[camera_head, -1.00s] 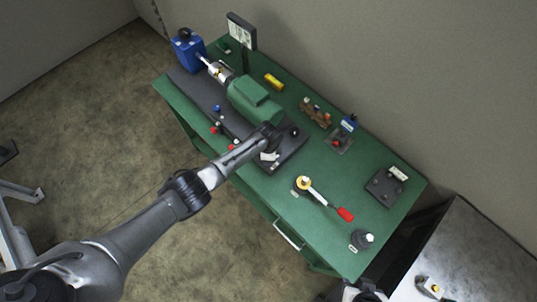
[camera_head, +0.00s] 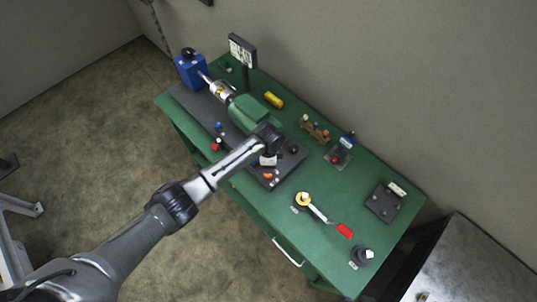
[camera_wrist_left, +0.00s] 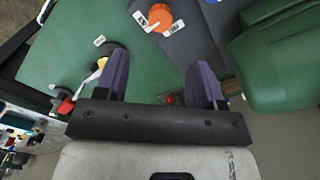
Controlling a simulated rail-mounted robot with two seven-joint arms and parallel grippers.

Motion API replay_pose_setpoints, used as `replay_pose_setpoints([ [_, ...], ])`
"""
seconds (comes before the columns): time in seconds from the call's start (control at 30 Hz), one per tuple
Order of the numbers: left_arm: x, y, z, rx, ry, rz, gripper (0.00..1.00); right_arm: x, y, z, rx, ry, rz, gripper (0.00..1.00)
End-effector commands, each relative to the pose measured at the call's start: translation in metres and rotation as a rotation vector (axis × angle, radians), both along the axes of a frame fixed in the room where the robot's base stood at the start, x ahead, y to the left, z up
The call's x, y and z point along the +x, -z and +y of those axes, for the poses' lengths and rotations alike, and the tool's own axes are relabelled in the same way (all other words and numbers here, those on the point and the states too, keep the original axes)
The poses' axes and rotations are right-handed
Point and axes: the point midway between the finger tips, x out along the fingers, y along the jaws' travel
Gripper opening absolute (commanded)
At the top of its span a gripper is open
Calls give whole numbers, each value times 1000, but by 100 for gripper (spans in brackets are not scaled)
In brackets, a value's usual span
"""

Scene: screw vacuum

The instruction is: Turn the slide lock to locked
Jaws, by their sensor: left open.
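An orange-red knob (camera_wrist_left: 160,17) with two small white labels sits on the dark base plate, at the top of the left wrist view. It also shows in the head view (camera_head: 268,176), at the near end of the plate. It looks like the slide lock, but the label text is too small to read. My left gripper (camera_wrist_left: 161,68) is open, its two purple fingers apart with nothing held between them. In the head view the left gripper (camera_head: 268,158) is just behind the knob, partly hidden by its own wrist. My right gripper is not in view.
A green motor housing (camera_head: 250,113) stands on the plate close to my left wrist. A yellow-hubbed lever with a red handle (camera_head: 345,231) and a dark knob (camera_head: 362,256) are to the right on the green bench (camera_head: 300,215). A blue box (camera_head: 190,70) stands at the far left.

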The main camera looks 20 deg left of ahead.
Motion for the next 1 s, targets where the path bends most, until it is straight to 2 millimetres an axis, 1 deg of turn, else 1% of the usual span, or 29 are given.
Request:
replay_pose_setpoints([
  [0.03, 0, -8, 1, 1, 1, -2, 63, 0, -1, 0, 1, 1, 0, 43],
  [0.1, 0, -17, 1, 1, 0, -2, 63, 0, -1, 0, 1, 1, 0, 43],
  [0.2, 0, -26, 0, 0, -1, -1, 63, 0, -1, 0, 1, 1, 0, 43],
  [0.33, 0, -33, 0, 0, -1, -1, 63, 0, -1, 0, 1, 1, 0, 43],
  [0.5, 0, -36, 0, 1, 0, 0, 63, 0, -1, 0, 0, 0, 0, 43],
  [1.0, 0, -36, 0, 1, -2, 0, 63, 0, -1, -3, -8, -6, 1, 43],
])
